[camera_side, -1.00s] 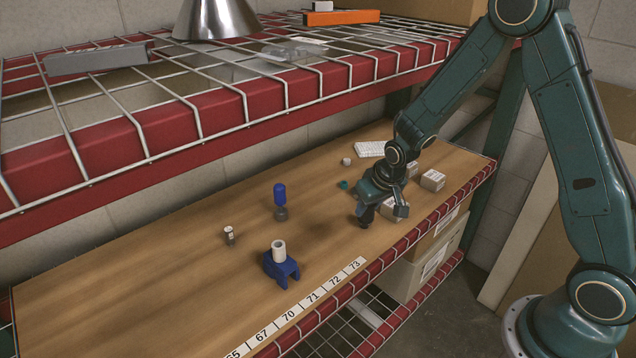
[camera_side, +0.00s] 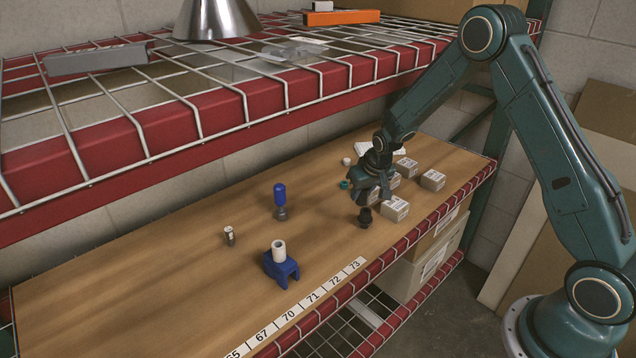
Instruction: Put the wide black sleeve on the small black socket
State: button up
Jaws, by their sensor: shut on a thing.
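My gripper (camera_side: 375,197) is above the right part of the wooden shelf, pointing down, with its jaws shut on a dark piece that looks like the wide black sleeve. The fingers mostly hide this piece, so its outline is hard to make out. A small black socket (camera_side: 365,218) stands upright on the shelf just below and slightly left of the fingertips. The gap between the held piece and the socket is too small to judge from this view.
Several white boxes (camera_side: 433,180) stand right of my gripper. A teal ring (camera_side: 345,184) and a small pale cylinder (camera_side: 346,161) lie behind. A blue-topped part (camera_side: 280,196), a blue bracket (camera_side: 283,268) and a small white-topped part (camera_side: 229,236) stand left. The wire shelf (camera_side: 230,105) hangs above.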

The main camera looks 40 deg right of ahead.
jog(key=shift+m, duration=0.4)
jog(key=shift+w+d+f, duration=0.2)
jog(key=shift+d+f, duration=0.5)
jog(key=shift+f, duration=0.15)
jog(key=shift+w+d+f, duration=0.25)
jog(key=shift+d+f, duration=0.45)
jog(key=shift+f, duration=0.15)
jog(key=shift+w+d+f, duration=0.2)
jog(key=shift+d+f, duration=0.5)
jog(key=shift+f, duration=0.15)
jog(key=shift+f, duration=0.35)
jog(key=o, duration=1)
jog(key=shift+c, duration=0.2)
jog(key=shift+r, duration=0.15)
jog(key=shift+r, duration=0.45)
jog(key=v, duration=0.7)
jog(key=shift+a, duration=0.15)
